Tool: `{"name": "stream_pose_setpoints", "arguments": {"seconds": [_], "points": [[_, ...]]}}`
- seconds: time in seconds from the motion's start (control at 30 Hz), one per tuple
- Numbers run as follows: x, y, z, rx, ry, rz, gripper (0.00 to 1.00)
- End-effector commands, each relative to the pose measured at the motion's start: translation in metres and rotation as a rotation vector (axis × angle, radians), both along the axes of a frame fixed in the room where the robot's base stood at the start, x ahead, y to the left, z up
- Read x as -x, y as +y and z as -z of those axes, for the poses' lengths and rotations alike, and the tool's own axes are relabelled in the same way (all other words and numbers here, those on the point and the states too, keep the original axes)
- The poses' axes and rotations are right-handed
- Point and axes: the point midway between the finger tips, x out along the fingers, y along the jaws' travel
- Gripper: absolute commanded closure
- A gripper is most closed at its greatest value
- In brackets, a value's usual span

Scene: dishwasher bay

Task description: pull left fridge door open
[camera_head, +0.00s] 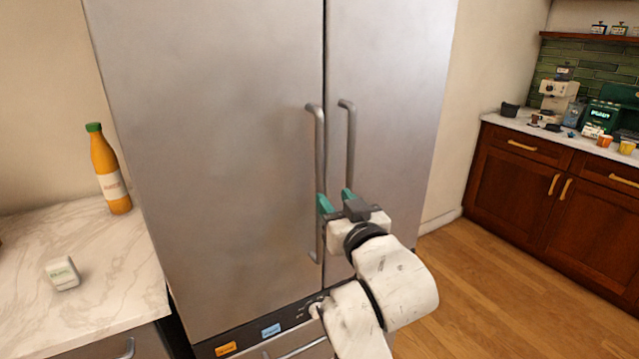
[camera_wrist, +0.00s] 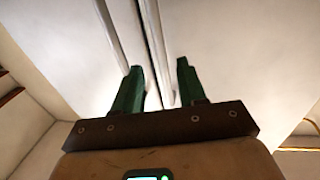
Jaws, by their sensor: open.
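The left fridge door (camera_head: 215,150) is a tall brushed-metal panel that looks shut along the dark centre seam. Its long vertical bar handle (camera_head: 319,150) stands just left of the seam. My gripper (camera_head: 334,198) is open and empty in front of the lower part of the handles, with green fingers pointing at the fridge. In the wrist view, my gripper (camera_wrist: 158,70) has one bar handle (camera_wrist: 156,40) and the seam showing between its fingers. The other bar handle (camera_wrist: 111,32) runs down behind the left finger. I cannot tell whether a finger touches a handle.
The right fridge door (camera_head: 395,90) has its own handle (camera_head: 350,140) close beside the left one. A marble counter (camera_head: 95,240) with an orange bottle (camera_head: 108,170) and a small white box (camera_head: 62,273) stands left. Wooden floor (camera_head: 480,290) is open at right, before brown cabinets (camera_head: 520,185).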

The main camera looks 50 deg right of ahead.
Motion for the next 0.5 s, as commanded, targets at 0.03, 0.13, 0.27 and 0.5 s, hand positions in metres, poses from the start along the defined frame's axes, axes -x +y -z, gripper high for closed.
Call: {"name": "stream_pose_setpoints", "arguments": {"seconds": [0.03,0.13,0.27,0.5], "points": [[-0.006,-0.003,-0.001,0.0,0.001,0.001,0.59],[-0.02,-0.011,-0.002,-0.002,0.001,0.001,0.59],[-0.042,-0.022,-0.001,-0.001,0.003,0.001,0.59],[-0.075,-0.039,0.0,-0.002,0.004,-0.001,0.59]]}}
